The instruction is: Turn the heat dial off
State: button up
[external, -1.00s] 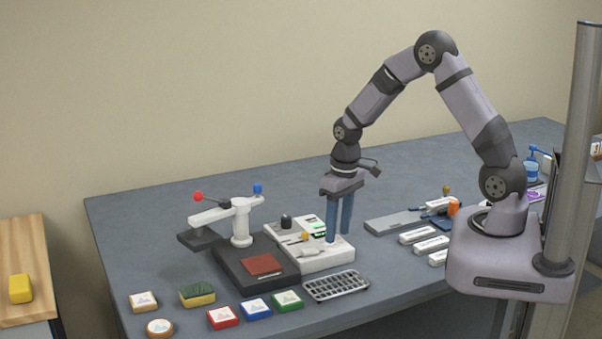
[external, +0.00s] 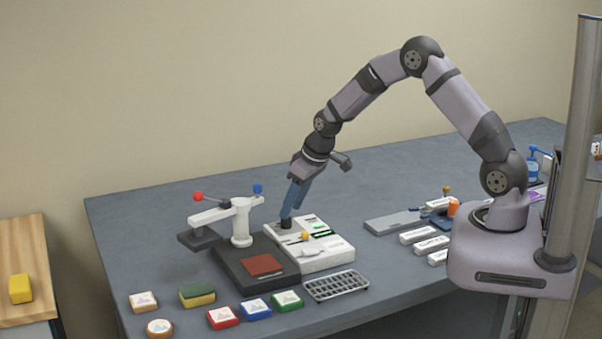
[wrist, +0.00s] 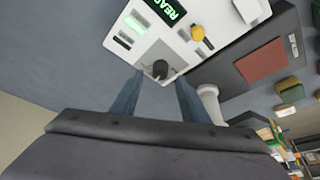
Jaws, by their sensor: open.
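The heat dial is the dark round knob (wrist: 160,68) on a grey patch of the white control box (wrist: 185,45). In the external view the dial (external: 286,224) is at the box's back left corner, just under the fingertips. My gripper (wrist: 158,78) is open, with one blue finger on each side of the dial in the wrist view. In the external view my gripper (external: 290,214) is tilted, its blue fingers pointing down at the dial. I cannot tell whether the fingers touch it. The box also has a lit green display (wrist: 170,10) and a yellow knob (wrist: 197,33).
The white press post with its red-knobbed lever (external: 240,222) stands close to the left of my fingers. The dark press base holds a red-brown pad (external: 263,264). A metal rack (external: 336,285) and several coloured blocks lie in front. The bench behind the box is clear.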

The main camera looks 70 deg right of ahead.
aim_at(286, 222)
jog(key=shift+p+x, duration=0.5)
jog(key=shift+x, duration=1.35)
jog(key=c, duration=1)
